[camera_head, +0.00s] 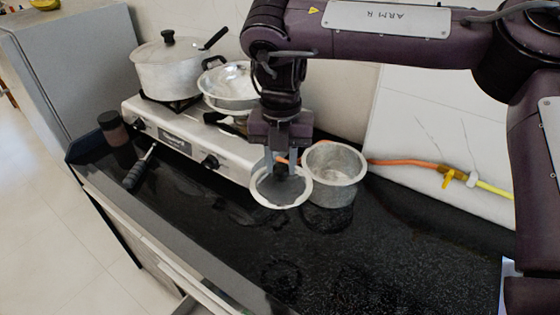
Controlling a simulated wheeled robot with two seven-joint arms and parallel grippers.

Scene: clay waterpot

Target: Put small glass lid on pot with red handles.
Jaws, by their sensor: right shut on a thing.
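My right gripper (283,168) comes down from above and is shut on the small glass lid (270,198). The lid is a round disc with a pale rim and a see-through, dark-looking middle. It is held tilted toward the camera, above the black counter. A small silver open pot (335,192) stands upright on the counter just right of the lid. The lid is beside the pot, not over its mouth. Orange shows on both sides of the pot, but I cannot make out red handles. My left gripper is not in view.
A stove (184,138) behind carries a lidded pot (176,72) and a shallow silver pan (233,88). An orange hose (400,163) runs behind the small pot. The front counter (340,260) is clear.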

